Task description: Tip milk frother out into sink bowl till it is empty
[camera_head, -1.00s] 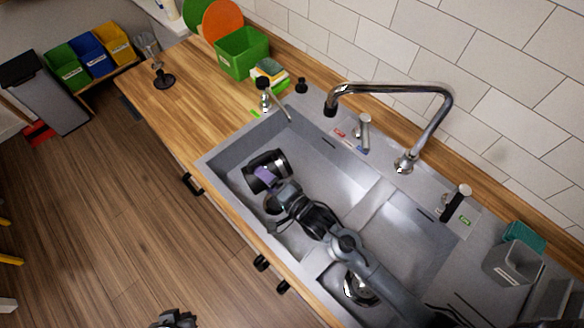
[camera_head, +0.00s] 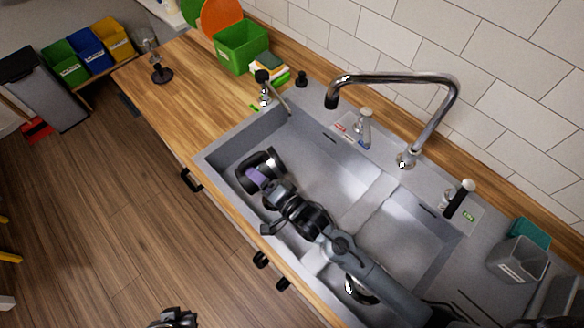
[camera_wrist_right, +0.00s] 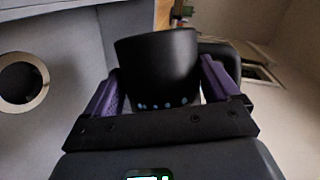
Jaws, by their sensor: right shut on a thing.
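The milk frother (camera_head: 270,157) is a black cylinder, held tilted onto its side over the left sink bowl (camera_head: 325,165). In the head view its dark mouth appears to face left. My right gripper (camera_head: 256,177) is shut on it. In the right wrist view the frother (camera_wrist_right: 157,62) sits between the two purple fingers. Whether liquid is inside or running out cannot be seen. A dark part of what looks like my left gripper (camera_head: 174,318) shows at the bottom edge, far from the sink; its jaws are not clear.
A chrome faucet (camera_head: 440,105) arches over the sink's back edge. A small dispenser (camera_head: 264,92) stands at the back left corner. A green bin (camera_head: 241,48) and a dark-based glass item (camera_head: 162,75) stand on the wooden counter. A grey container (camera_head: 515,262) is at right.

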